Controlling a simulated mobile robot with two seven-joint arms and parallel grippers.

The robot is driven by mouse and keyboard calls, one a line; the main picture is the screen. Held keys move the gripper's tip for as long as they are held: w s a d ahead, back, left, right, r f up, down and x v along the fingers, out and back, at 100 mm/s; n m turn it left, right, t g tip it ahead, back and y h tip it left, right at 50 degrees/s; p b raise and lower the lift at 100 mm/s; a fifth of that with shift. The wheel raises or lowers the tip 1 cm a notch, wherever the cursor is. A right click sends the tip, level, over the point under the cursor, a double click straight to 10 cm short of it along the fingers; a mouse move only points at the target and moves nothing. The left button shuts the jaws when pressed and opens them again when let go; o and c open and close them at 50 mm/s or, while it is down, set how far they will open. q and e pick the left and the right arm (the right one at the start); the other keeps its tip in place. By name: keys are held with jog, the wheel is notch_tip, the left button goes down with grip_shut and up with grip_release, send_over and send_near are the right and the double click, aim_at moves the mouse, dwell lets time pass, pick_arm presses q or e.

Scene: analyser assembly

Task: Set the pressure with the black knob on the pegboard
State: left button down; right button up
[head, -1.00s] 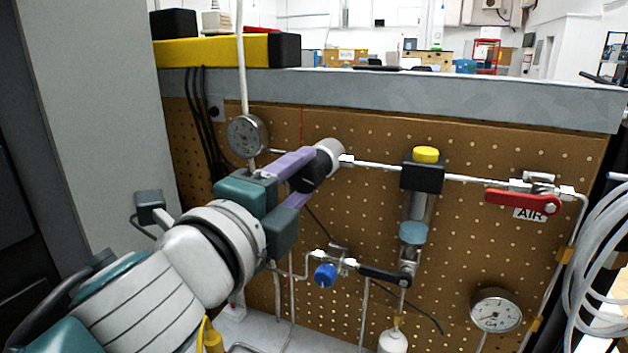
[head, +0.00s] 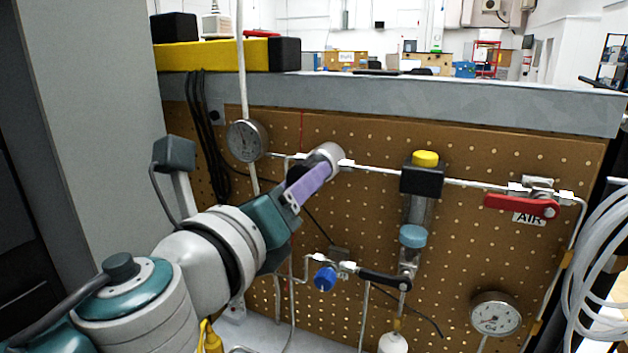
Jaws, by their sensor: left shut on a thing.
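The black knob (head: 297,173) sits on the front of a silver regulator (head: 325,156) in the upper middle of the pegboard (head: 370,140). My left gripper (head: 314,178) comes in from the lower left and is shut on the knob. One purple finger lies across the front of the knob and hides much of it; the other finger is mostly hidden behind. A round gauge (head: 246,141) is on the pegboard left of the regulator; its needle is too small to read. My right gripper is not in view.
Right of the knob are a flow meter with a yellow cap (head: 425,159) and a red AIR valve handle (head: 522,206). Below are a blue knob (head: 325,278), a black lever (head: 384,279) and a second gauge (head: 495,314). A grey cabinet (head: 95,120) stands at the left.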

pick_arm(q)
jog(key=shift+m, duration=1.3)
jog(key=shift+c, duration=1.5)
grip_release()
jog(key=shift+s, duration=0.1)
jog(key=v, duration=0.9)
jog(key=shift+s+a+p, duration=0.15)
jog(key=shift+s+p, duration=0.2)
